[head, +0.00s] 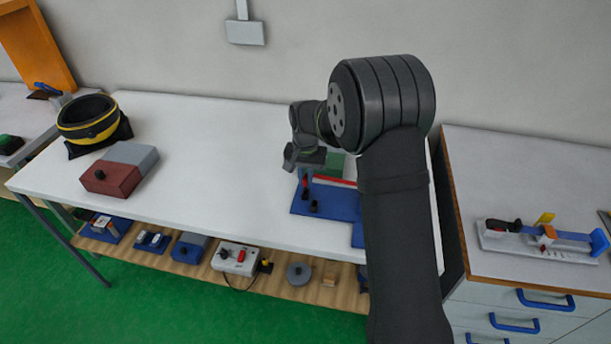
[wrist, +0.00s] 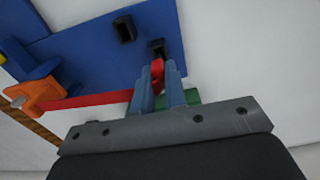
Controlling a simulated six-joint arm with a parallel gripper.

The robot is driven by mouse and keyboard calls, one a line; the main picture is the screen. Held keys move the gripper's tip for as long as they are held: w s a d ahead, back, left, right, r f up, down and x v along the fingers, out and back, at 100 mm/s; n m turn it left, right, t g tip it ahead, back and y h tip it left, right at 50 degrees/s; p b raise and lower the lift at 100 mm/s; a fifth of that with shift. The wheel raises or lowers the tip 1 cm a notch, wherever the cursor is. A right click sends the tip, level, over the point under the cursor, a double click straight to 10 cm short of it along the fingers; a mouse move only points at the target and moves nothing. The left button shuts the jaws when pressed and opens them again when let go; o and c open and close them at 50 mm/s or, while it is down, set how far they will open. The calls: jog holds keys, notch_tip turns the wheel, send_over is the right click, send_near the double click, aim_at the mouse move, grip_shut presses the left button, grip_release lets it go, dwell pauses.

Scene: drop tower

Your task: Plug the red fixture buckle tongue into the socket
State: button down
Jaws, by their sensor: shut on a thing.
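My gripper (wrist: 160,82) is shut on the red buckle tongue (wrist: 157,72), which shows between the two blue-grey fingers in the wrist view. In the head view the red tongue (head: 305,181) sits under my gripper (head: 304,170), low over the blue board (head: 338,203). A small black block (wrist: 157,47), which looks like a socket, is just past the tongue's tip on the board; I cannot tell whether they touch. A second black block (wrist: 124,29) stands farther off. A red strap (wrist: 90,100) runs from an orange piece (wrist: 40,93) toward the gripper.
A green block (wrist: 193,96) is partly hidden behind the fingers. On the white table (head: 215,150) stand a red and grey box (head: 112,178) and a black-yellow ring (head: 88,120) at the left. The table's middle is clear. A drawer cabinet (head: 530,290) stands at the right.

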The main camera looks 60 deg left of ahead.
jog(key=shift+f, duration=0.15)
jog(key=shift+f, duration=1.1)
jog(key=shift+f, duration=0.2)
jog(key=c, duration=1.4)
grip_release()
jog(key=shift+r, duration=0.1)
notch_tip(320, 180, up, 17)
jog(key=shift+r, duration=0.1)
